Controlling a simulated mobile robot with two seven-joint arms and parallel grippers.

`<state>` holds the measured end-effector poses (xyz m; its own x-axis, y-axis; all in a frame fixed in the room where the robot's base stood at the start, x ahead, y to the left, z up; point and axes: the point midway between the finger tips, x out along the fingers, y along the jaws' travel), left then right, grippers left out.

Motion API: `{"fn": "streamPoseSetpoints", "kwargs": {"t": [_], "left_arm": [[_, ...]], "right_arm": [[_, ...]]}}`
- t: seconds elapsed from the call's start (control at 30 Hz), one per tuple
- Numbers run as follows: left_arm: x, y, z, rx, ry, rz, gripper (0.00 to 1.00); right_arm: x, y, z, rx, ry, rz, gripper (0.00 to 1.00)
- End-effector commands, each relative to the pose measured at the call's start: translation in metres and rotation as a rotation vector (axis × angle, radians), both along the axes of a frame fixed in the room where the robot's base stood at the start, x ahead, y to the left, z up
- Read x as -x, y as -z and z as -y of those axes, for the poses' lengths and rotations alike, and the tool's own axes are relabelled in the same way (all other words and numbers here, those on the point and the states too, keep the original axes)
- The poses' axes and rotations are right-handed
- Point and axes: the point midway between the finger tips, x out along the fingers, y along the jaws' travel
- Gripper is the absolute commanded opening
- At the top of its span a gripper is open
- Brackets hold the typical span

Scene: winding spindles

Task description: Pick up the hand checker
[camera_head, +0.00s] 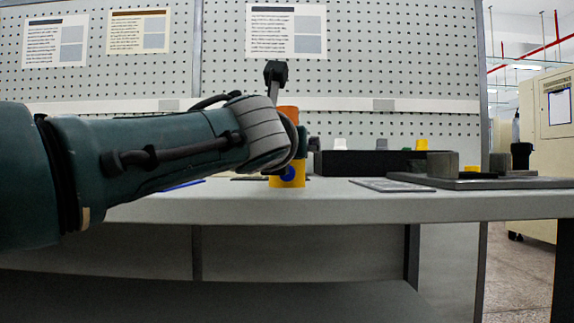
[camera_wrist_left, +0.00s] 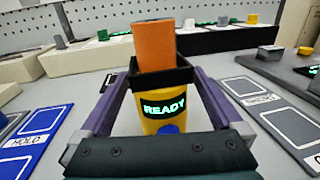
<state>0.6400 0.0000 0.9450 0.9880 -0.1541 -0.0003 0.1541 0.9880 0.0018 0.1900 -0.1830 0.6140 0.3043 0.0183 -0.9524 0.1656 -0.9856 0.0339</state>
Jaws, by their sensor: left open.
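The hand checker (camera_wrist_left: 160,45) stands upright in the left wrist view. It has an orange upper part, a yellow lower body, a lit green READY display and a blue button. My right gripper is not in view.
A blue HOLD mat (camera_wrist_left: 38,138) lies left of the checker and grey marked plates (camera_wrist_left: 262,103) lie right. Behind is a long tray (camera_wrist_left: 95,56) with small coloured parts. A dark fixture (camera_head: 480,182) stands on the table's right. A pegboard (camera_head: 400,60) rises behind.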

Motion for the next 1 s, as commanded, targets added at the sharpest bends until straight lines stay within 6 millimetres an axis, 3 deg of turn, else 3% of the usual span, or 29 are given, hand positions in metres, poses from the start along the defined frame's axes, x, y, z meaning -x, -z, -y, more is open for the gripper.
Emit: {"fn": "streamPoseSetpoints", "kwargs": {"t": [0.07,0.9,1.0], "left_arm": [[0.0001,-0.0002,0.0001,0.000,0.000,0.000,1.00],[0.0002,0.0003,0.0000,-0.001,0.000,0.000,0.06],[0.0002,-0.0010,0.0003,-0.001,0.001,0.002,0.00]], "right_arm": [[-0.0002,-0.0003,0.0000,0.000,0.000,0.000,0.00],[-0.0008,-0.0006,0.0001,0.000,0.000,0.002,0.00],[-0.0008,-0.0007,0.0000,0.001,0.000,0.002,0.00]]}}
